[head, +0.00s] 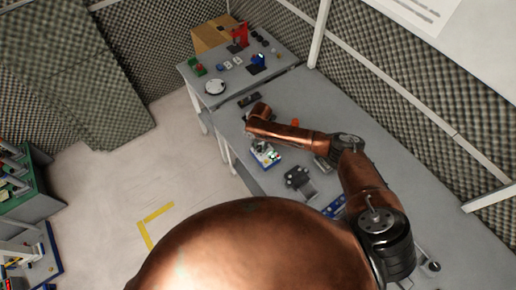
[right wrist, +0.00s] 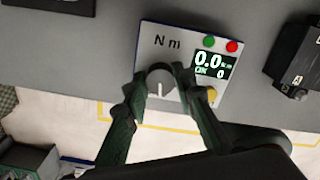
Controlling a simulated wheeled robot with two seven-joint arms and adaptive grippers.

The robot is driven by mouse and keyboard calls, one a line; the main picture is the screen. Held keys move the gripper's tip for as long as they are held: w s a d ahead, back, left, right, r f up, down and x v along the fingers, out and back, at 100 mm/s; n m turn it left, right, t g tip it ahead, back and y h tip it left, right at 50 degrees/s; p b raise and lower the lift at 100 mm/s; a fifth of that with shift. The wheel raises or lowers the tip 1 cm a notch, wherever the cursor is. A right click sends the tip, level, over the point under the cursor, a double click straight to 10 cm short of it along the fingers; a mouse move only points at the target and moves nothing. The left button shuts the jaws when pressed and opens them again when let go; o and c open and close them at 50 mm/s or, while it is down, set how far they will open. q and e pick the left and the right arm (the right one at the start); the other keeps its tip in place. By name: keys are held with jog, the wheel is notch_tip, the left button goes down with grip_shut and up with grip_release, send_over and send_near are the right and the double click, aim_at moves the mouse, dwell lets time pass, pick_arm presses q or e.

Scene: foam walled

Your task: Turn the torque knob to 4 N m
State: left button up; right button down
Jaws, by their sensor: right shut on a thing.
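The torque unit (head: 264,157) is a white-faced box with blue edges, on the bench's near edge. In the right wrist view its panel (right wrist: 190,45) reads "N m", and its display (right wrist: 213,64) shows 0.0, with a smaller line below. The dark grey torque knob (right wrist: 160,80) has a white mark pointing toward the bottom of the picture. My right gripper (right wrist: 160,76) has one finger on each side of the knob and is shut on it. In the head view the right wrist hides much of this. My left gripper is not in view.
Green (right wrist: 209,41), red (right wrist: 232,47) and yellow (right wrist: 211,95) buttons sit close to the knob. A dark device (right wrist: 297,65) stands to the right. More equipment (head: 298,179) lies along the bench. A second table (head: 232,92) stands beyond. Open floor lies left of the bench.

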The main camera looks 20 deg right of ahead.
aim_at(260, 148)
jog(key=n, duration=0.2)
jog(key=n+b, duration=0.1)
jog(key=n, duration=0.2)
jog(key=shift+s+f+n+b, duration=0.3)
jog(key=shift+b, duration=0.05)
jog(key=n+b, duration=0.1)
jog(key=n, duration=0.4)
jog(key=shift+n+b, duration=0.4)
jog(key=shift+s, duration=0.1)
jog(key=c, duration=1.6)
grip_release()
jog(key=shift+r, duration=0.2)
jog(key=shift+w, duration=0.2)
notch_tip(260, 148, up, 12)
